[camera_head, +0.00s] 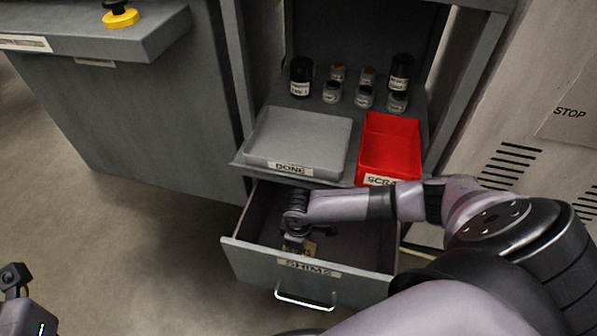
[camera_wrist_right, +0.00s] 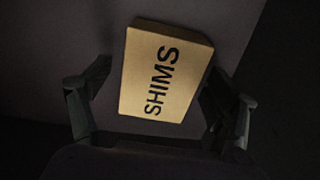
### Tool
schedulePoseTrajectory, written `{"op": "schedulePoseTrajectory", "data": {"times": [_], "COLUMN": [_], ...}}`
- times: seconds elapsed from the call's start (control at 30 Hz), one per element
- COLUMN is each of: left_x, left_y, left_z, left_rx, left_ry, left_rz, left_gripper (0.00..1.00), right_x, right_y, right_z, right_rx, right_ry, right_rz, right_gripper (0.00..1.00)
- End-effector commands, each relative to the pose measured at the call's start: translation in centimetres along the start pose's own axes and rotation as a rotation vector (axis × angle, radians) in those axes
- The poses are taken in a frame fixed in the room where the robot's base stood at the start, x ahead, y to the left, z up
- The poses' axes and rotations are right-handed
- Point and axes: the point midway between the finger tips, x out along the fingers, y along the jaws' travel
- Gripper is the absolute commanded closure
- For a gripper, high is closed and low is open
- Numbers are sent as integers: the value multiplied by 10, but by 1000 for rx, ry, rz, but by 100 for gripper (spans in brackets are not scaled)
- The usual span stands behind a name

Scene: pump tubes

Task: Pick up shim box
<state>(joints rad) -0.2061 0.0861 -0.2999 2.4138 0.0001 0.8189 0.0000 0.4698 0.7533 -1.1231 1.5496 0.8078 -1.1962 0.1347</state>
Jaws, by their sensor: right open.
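The shim box (camera_wrist_right: 165,72) is a small tan box lettered "SHIMS", lying in the open drawer (camera_head: 372,236) in the head view. In the head view only a small part of the shim box (camera_head: 309,249) shows, below my right gripper (camera_head: 297,240). In the right wrist view my right gripper (camera_wrist_right: 160,112) is open, with one finger on each side of the box's lower part. I cannot tell whether the fingers touch it. A part of my left arm shows at the lower left of the head view, but its fingertips cannot be made out.
The drawer has a "SHIMS" label and a metal handle (camera_head: 305,300). Above it, a shelf holds a grey "DONE" tray (camera_head: 300,142), a red scrap bin (camera_head: 391,142) and several small bottles (camera_head: 364,97). The drawer walls surround my right gripper.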

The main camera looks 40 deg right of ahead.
Motion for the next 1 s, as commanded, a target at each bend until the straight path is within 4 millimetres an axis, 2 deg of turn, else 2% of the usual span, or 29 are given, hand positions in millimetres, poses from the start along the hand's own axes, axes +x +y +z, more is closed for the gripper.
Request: {"op": "schedulePoseTrajectory", "data": {"times": [0.3, 1.0], "left_x": [2, 2], "left_y": [0, 0], "left_z": [0, 0], "left_rx": [1, 0], "left_ry": [8, 8], "left_rz": [3, 3], "left_gripper": [60, 60], "right_x": [3, 4], "right_y": [0, 0], "right_z": [-1, 0], "right_rx": [0, 0], "right_ry": [2, 1], "right_rz": [0, 0], "right_gripper": [19, 66]}}
